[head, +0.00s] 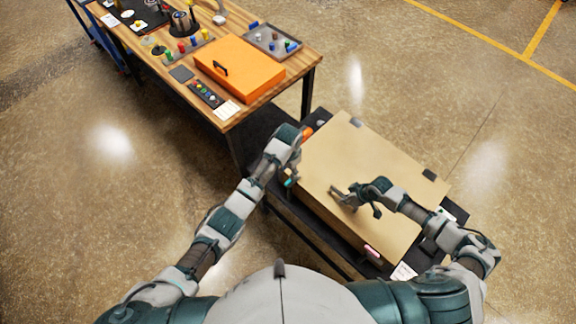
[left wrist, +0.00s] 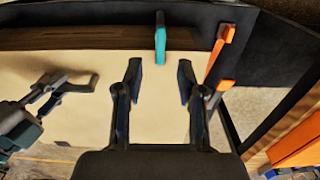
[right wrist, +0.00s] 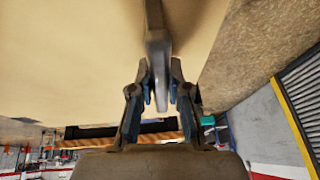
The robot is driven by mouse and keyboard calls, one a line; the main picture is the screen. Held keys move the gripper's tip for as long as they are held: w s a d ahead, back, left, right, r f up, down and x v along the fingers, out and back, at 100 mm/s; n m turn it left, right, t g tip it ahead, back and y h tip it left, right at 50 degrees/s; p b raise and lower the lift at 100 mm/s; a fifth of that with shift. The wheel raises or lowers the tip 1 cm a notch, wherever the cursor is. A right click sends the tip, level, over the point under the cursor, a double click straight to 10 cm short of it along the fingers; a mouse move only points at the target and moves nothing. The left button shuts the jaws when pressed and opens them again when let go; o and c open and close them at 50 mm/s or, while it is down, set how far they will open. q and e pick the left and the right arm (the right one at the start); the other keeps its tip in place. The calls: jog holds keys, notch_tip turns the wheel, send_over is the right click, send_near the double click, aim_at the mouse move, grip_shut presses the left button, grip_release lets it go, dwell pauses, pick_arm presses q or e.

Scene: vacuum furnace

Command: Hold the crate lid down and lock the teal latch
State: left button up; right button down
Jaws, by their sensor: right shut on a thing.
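The crate's tan lid (head: 350,165) lies on the crate, on a dark cart. The small teal latch (head: 290,182) is at the crate's left side. In the left wrist view the teal latch (left wrist: 160,38) stands just beyond my left fingertips, apart from them. My left gripper (left wrist: 158,68) is open and empty; in the head view it is by the lid's left edge, partly hidden by its wrist. My right gripper (head: 348,197) is over the lid, shut on a grey lid handle (right wrist: 156,45). The handle's base is partly hidden by the fingers.
Orange parts (left wrist: 222,50) stand beside the teal latch. A pink latch (head: 372,252) is at the crate's near side. A wooden workbench (head: 262,98) with an orange case (head: 240,66) stands at the upper left. The floor to the right is clear.

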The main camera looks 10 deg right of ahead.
jog(key=shift+w+d+r, duration=0.1)
jog(key=shift+w+d, duration=0.3)
jog(key=shift+d, duration=0.1)
jog(key=c, duration=1.2)
grip_release()
jog(key=shift+o, duration=0.7)
jog(key=shift+w+f, duration=0.15)
jog(key=shift+f, duration=0.05)
jog(key=shift+d+f, duration=0.15)
pick_arm(q)
notch_tip(320, 180, up, 4)
jog(key=shift+w+f, duration=0.1)
jog(key=shift+w, duration=0.05)
pick_arm(e)
jog(key=shift+s+a, duration=0.25)
jog(key=shift+a, duration=0.1)
